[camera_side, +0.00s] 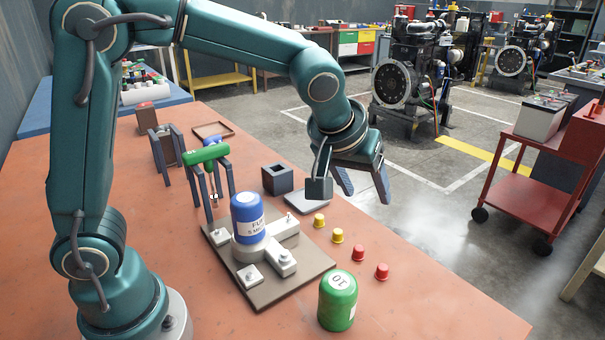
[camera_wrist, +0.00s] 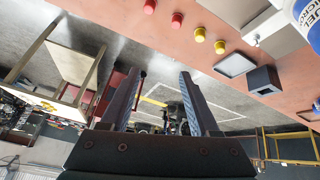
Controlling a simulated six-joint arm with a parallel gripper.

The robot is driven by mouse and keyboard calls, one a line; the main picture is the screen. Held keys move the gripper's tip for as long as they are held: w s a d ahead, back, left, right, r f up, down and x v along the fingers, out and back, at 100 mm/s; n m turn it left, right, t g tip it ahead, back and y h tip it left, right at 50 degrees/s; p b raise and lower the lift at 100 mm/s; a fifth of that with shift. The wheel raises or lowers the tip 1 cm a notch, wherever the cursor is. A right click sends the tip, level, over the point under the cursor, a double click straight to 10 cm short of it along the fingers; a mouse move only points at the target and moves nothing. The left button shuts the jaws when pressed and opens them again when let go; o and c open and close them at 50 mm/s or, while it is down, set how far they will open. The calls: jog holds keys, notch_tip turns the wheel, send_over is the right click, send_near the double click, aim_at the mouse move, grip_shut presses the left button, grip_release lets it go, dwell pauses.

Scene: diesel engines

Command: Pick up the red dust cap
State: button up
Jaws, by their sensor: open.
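Two red dust caps stand on the orange bench, one nearer the yellow caps (camera_side: 358,252) and one further right (camera_side: 382,271). In the wrist view they are at the top, one at the edge (camera_wrist: 150,6) and one beside it (camera_wrist: 177,19). My gripper (camera_side: 367,196) is open and empty, raised above the bench's far edge, beyond the caps and apart from them. In the wrist view its two fingers (camera_wrist: 160,73) are spread, with no cap between them.
Two yellow caps (camera_side: 319,220) (camera_side: 337,236) stand in line with the red ones. A green canister (camera_side: 338,301) is near the red caps. A blue filter (camera_side: 248,216) stands on a brown plate (camera_side: 268,295). A dark open box (camera_side: 277,179) and green-handled tool rack (camera_side: 205,155) are further left.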

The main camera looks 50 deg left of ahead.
jog(key=g, duration=0.1)
send_over(384, 266)
jog(key=s+a, duration=0.1)
jog(key=s, duration=0.1)
notch_tip(384, 266, down, 5)
jog(key=shift+m+g, duration=0.6)
jog(key=shift+m, duration=0.2)
jog(key=f, duration=0.2)
jog(key=d+f, duration=0.1)
jog(key=f, duration=0.2)
jog(key=shift+s+d+f, duration=0.2)
jog(key=shift+d+f, duration=0.1)
jog(key=shift+d, duration=0.05)
jog(key=shift+x, duration=2.3)
jog(key=shift+w+r, duration=0.1)
grip_shut()
